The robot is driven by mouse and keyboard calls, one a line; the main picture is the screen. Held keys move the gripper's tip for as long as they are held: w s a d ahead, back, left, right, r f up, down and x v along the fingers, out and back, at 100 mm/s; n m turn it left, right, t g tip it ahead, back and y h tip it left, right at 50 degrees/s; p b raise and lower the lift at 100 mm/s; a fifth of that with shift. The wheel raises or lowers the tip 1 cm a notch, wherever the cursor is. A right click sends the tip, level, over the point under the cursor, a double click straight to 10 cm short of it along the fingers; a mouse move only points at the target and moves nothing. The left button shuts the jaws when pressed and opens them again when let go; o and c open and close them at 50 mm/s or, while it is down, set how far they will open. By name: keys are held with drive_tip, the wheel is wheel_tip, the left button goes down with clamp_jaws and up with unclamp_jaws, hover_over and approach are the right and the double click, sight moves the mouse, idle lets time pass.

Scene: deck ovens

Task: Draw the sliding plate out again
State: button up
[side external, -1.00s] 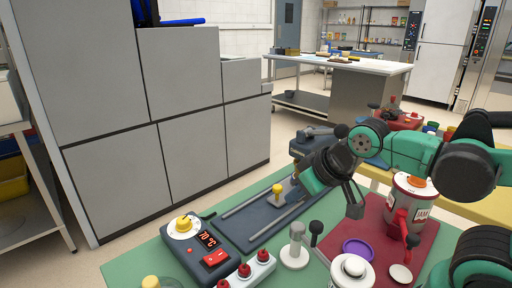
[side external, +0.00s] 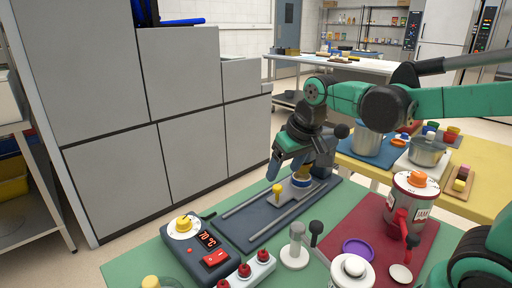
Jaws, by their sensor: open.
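The sliding plate (side external: 291,197) is a small grey piece with an upright yellow knob (side external: 277,189) at its near left end. It lies between two pale rails on a dark blue base (side external: 250,228). A small blue and yellow item (side external: 300,176) shows at the plate's far end, partly hidden by my gripper. My gripper (side external: 297,172) is open and points down over the far part of the base, with a finger on each side of this item. I cannot tell whether the fingers touch it. The yellow knob is clear of the fingers.
A red mat (side external: 375,222) holds a jam dispenser (side external: 411,205) and a purple dish (side external: 358,248).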

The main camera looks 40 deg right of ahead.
sight(278, 186)
drive_tip(key=w+d+f+m+g, duration=0.1)
drive_tip(key=w+d, duration=0.1)
drive_tip(key=w+d+f+g, duration=0.1)
drive_tip(key=w+d+f, duration=0.1)
drive_tip(key=w, duration=0.1)
drive_tip(key=w+d+f+m+g, duration=0.1)
drive_tip(key=w+d+f+g, duration=0.1)
drive_tip(key=shift+w+d+m, duration=0.15)
drive_tip(key=shift+d+m, duration=0.15)
drive_tip(key=shift+w+d+f, duration=0.1)
drive_tip(key=shift+d+f, duration=0.05)
drive_tip(key=shift+f, duration=2.95)
clamp_jaws()
